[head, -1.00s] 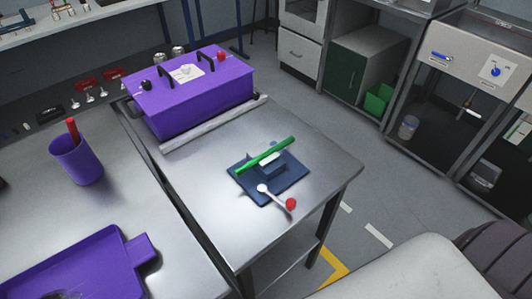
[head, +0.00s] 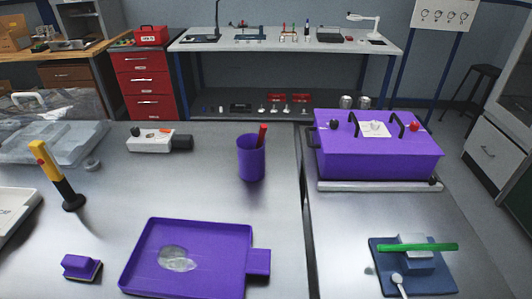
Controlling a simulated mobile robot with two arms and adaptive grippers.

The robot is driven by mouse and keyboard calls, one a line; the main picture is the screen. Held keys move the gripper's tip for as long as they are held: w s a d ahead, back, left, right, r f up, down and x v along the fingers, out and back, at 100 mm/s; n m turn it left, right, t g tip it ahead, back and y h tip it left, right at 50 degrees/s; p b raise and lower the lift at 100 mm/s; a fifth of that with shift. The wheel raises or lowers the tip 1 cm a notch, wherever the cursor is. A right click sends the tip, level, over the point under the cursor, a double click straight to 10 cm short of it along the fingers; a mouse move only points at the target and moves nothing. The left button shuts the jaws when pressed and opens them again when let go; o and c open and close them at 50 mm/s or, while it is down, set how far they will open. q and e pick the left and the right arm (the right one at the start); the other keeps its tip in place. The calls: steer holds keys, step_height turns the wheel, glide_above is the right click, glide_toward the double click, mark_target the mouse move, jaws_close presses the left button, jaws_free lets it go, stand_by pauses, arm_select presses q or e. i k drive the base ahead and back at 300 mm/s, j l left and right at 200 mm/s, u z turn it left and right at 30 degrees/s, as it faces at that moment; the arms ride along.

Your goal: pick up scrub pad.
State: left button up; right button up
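A small purple block with a thin pale yellowish lower edge, which looks like the scrub pad (head: 81,267), lies on the steel table at the lower left of the head view. It sits apart from the purple tray (head: 203,225) to its right. Neither of my grippers shows in the head view, so where they are relative to the pad is hidden.
A yellow-and-black tool (head: 58,176) stands upright behind the pad. A clear plastic container (head: 60,135), a grey device (head: 152,140) and a purple cup (head: 251,159) stand farther back. A purple box (head: 378,147) and a blue fixture (head: 410,280) with a green bar are at right.

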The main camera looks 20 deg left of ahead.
mark_target(78, 267)
steer(key=u, duration=1.25)
